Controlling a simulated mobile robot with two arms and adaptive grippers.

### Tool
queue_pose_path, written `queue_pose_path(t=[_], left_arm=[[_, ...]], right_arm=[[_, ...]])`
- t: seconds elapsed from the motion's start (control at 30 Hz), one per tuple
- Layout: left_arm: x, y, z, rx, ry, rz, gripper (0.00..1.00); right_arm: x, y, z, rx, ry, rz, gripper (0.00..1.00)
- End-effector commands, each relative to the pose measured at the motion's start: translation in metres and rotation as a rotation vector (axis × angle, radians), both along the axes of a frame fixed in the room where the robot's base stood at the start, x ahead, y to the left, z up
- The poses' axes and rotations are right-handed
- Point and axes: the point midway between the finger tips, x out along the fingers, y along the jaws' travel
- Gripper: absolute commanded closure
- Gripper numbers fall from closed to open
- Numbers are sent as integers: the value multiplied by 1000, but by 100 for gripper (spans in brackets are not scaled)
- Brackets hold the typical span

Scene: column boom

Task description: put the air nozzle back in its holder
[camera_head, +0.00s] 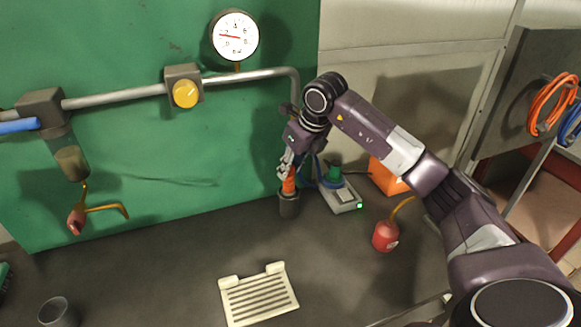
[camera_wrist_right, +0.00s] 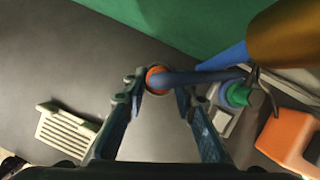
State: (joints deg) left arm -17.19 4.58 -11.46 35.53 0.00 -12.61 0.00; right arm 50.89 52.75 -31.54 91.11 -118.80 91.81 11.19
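The air nozzle (camera_head: 289,184) is orange. It stands about upright with its lower end in a dark cup-shaped holder (camera_head: 288,206) on the bench. My right gripper (camera_head: 287,168) is just above the holder, its fingers pointing down around the nozzle's upper part. In the right wrist view the orange nozzle (camera_wrist_right: 157,79) shows between the two spread fingertips (camera_wrist_right: 161,92), with room beside it, and a dark blue hose runs from it to the right. The nozzle's lower end is hidden in the cup. My left gripper is out of view.
A pale slotted tray (camera_head: 259,297) lies in front. A grey device (camera_head: 343,199) with a green part, an orange box (camera_head: 387,176) and a red oil can (camera_head: 385,237) stand to the right. A grey cup (camera_head: 57,312) is at front left. The middle of the bench is clear.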

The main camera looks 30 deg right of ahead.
Motion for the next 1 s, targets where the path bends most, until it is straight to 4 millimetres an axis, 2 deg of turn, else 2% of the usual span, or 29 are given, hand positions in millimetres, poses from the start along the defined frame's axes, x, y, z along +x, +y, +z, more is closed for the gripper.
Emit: queue_pose_path(t=[0.03, 0.1, 0.37, 0.5, 1.0], left_arm=[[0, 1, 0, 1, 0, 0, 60], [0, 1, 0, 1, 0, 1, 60], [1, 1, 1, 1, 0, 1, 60], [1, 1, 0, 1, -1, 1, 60], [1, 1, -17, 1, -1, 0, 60]], right_arm=[[0, 0, 0, 0, 1, 0, 67], [0, 0, 0, 0, 1, 0, 60], [0, 0, 1, 0, 1, 0, 60], [-2, -1, 9, -1, -1, 0, 60], [-38, -7, 99, 0, -2, -1, 60]])
